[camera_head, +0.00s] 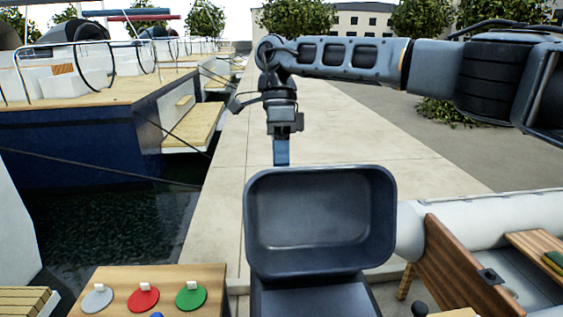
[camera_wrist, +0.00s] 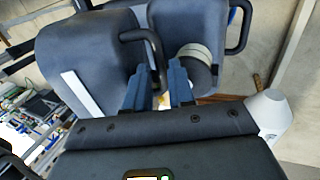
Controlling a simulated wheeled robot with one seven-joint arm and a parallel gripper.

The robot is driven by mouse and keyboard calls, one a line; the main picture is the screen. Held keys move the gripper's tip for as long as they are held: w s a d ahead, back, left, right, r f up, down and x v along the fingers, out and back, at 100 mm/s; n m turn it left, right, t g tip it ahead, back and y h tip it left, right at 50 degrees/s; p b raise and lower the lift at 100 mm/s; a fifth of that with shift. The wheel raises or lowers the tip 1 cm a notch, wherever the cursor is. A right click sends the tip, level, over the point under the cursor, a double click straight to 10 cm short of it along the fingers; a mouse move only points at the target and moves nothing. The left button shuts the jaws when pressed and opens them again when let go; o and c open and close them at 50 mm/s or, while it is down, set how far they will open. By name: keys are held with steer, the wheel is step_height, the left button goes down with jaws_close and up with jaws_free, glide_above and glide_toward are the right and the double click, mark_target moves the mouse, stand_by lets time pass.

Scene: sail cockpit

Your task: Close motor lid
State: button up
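The motor lid (camera_head: 320,220) is a dark blue-grey hollow cover. It stands tipped up in the head view, with its inside facing the camera. The dark motor body (camera_head: 315,298) is directly below it. My gripper (camera_head: 281,160) points down just behind the lid's upper edge, left of its middle; I cannot tell whether it touches. In the wrist view two blue fingers (camera_wrist: 159,72) stand apart with a gap and nothing clearly held between them. Beyond them are two dark rounded parts with black handles; I cannot tell which is the lid.
A wooden panel with white, red and green round switches (camera_head: 143,298) is at lower left. A grey inflatable boat (camera_head: 430,228) with wooden boards lies at right. A blue boat (camera_head: 80,150) is moored at left. The pale dock (camera_head: 300,130) behind is clear.

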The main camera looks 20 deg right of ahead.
steer(key=shift+s+f, duration=0.1)
steer(key=shift+f, duration=0.1)
jaws_close()
stand_by(0.5)
